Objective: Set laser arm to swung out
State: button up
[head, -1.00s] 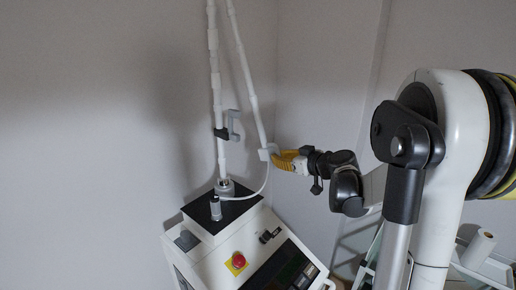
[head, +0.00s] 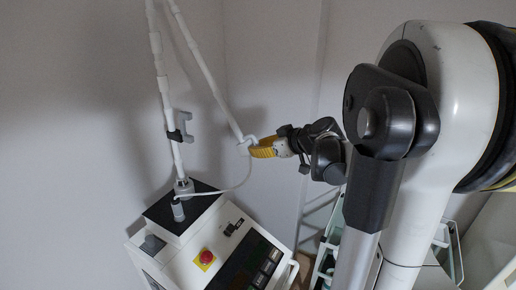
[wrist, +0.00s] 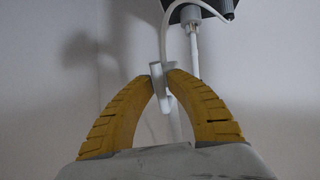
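The laser arm (head: 162,90) is a thin white jointed tube. It rises from the top of a white console, leaves the top of the head view, and a second length (head: 200,75) slopes back down to the right. My gripper (head: 251,147) has yellow fingers and is at the lower end of that sloping length. In the wrist view, the curved finger tips (wrist: 164,73) close around a small light-grey end piece (wrist: 165,97) of the laser arm. The exact contact is partly hidden by the fingers.
The white console (head: 165,262) stands below, with a red button (head: 206,257) and a dark screen. A grey bracket (head: 187,128) sits on the upright tube. A thin white cable hangs between tube and end piece. Walls are close behind; a pale rack (head: 322,245) stands right.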

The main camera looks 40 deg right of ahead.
jog(key=shift+o, duration=0.8)
jog(key=v, duration=1.2)
jog(key=s+a+f+m+g+b, duration=0.1)
jog(key=s+a+f+b, duration=0.2)
jog(key=a+f+b, duration=0.6)
jog(key=s+a+f+m+g+h+b, duration=0.1)
jog(key=a+f+b, duration=0.8)
jog(key=f, duration=1)
jog(key=s+a+f+m+g+h+b, duration=0.1)
jog(key=s+a+f+b, duration=0.4)
jog(key=a+f+b, duration=0.5)
notch_tip(320, 180, down, 5)
jog(key=g+b, duration=0.1)
jog(key=b, duration=0.4)
jog(key=shift+g, duration=0.4)
jog(key=shift+s+r, duration=0.1)
jog(key=shift+s, duration=0.05)
